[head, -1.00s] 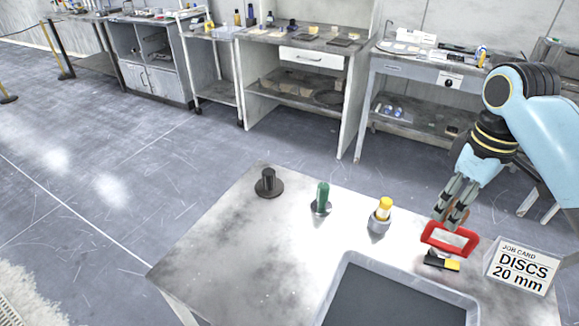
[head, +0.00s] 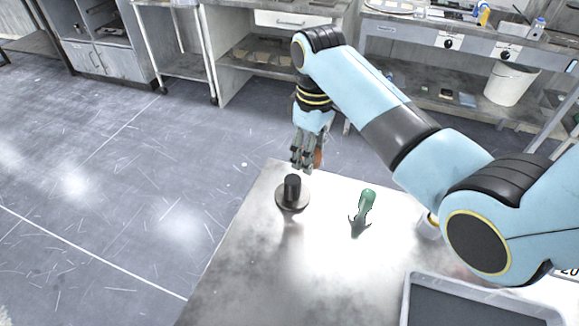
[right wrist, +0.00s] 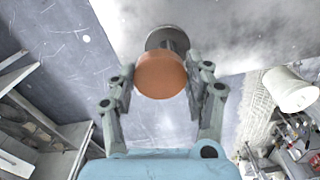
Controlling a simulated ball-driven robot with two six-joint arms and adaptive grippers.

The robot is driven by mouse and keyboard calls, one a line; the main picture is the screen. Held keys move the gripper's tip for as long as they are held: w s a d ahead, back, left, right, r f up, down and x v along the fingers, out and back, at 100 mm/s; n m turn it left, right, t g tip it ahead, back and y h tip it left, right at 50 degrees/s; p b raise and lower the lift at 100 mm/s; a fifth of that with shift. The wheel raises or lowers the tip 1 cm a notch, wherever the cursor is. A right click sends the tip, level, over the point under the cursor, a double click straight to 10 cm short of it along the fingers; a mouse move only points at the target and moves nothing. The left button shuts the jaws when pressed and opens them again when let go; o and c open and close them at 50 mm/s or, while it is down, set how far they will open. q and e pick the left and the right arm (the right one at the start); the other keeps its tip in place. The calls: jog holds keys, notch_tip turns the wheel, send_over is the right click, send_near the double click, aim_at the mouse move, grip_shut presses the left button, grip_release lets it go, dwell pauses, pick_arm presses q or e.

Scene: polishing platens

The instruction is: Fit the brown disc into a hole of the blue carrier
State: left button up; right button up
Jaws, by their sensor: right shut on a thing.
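The brown disc (right wrist: 161,75) is between the fingers of my right gripper (right wrist: 163,82), which is shut on it. In the head view a brown sliver of the disc (head: 318,158) shows beside the fingers of this gripper (head: 307,163). The gripper is above the table's far left corner, just behind and above a black-handled round piece (head: 291,190). That piece shows partly behind the disc in the right wrist view. No blue carrier can be made out in either view. My left gripper is not in view.
The grey table (head: 260,275) has a green-handled tool (head: 366,201) and a dark tray with a pale rim (head: 404,300). My right arm covers much of the table's right side. The table's left front part is bare. Benches stand beyond the floor.

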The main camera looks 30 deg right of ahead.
aim_at(294, 179)
jog(key=w+a+f, duration=0.2)
jog(key=shift+a, duration=0.3)
jog(key=shift+f, duration=0.35)
notch_tip(294, 179, down, 3)
jog(key=shift+r, duration=0.2)
jog(key=shift+f, duration=0.5)
jog(key=o, duration=1.2)
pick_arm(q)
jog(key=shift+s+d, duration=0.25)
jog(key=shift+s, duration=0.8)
